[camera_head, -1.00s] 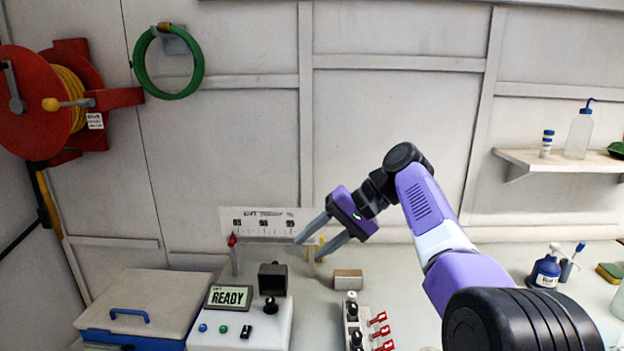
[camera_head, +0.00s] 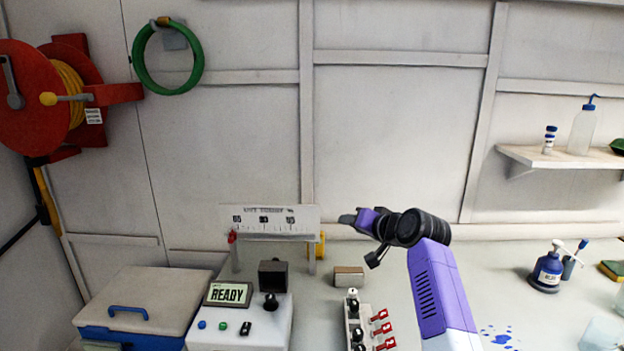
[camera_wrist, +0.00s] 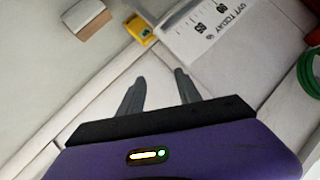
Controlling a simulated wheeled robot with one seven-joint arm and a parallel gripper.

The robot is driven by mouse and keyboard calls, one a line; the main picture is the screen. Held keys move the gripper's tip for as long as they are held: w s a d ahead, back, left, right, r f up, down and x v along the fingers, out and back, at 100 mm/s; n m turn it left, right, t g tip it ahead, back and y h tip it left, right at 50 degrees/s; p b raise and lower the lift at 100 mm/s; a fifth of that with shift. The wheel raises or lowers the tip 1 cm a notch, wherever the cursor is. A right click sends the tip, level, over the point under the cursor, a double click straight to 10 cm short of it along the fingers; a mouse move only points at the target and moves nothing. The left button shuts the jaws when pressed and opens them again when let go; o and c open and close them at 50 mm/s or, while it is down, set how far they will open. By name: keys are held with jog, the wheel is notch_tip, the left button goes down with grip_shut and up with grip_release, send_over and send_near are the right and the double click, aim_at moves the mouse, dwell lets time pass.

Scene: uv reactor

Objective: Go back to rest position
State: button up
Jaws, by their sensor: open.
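My gripper (camera_head: 347,218) is raised above the bench near the back wall, seen nearly edge-on in the head view, pointing left. In the wrist view my gripper (camera_wrist: 158,82) shows its two grey fingers spread apart with nothing between them. The purple wrist housing fills the bottom of that view. My purple arm rises from the lower right of the head view, over the bench.
A controller reading READY (camera_head: 229,294), a scale board (camera_head: 270,221), a small tan block (camera_head: 348,276) and a red-switch panel (camera_head: 353,325) stand on the bench. A blue bottle (camera_head: 547,270) is at right, below a shelf (camera_head: 560,157). A cooler box (camera_head: 140,305) is at left.

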jog(key=s+d+f+t+h+b, duration=0.1)
jog(key=s+d+f+t, duration=0.15)
jog(key=s+f, duration=0.2)
jog(key=s+d+f+t+h, duration=0.1)
jog(key=s+d+f+h, duration=0.15)
jog(key=f, duration=0.35)
jog(key=shift+t+h, duration=0.65)
jog(key=shift+t, duration=0.3)
jog(key=s+d+f, duration=0.1)
jog(key=s+f, duration=0.1)
jog(key=s, duration=0.3)
jog(key=s+d+f+b, duration=0.1)
jog(key=s+f, duration=0.2)
jog(key=s, duration=0.2)
jog(key=s+d+f+b, duration=0.1)
jog(key=s+d+f, duration=0.1)
jog(key=s, duration=0.4)
jog(key=shift+d+f, duration=0.1)
jog(key=shift+f, duration=0.15)
jog(key=s+f+n+g+b, duration=0.1)
jog(key=s+f+b, duration=0.1)
jog(key=s, duration=2.1)
jog(key=s+f+n+g+b, duration=0.1)
jog(key=s+f+b, duration=0.1)
jog(key=s, duration=2.1)
jog(key=shift+f+g+h+b, duration=0.3)
jog(key=shift+f+b, duration=0.05)
jog(key=shift+b, duration=0.55)
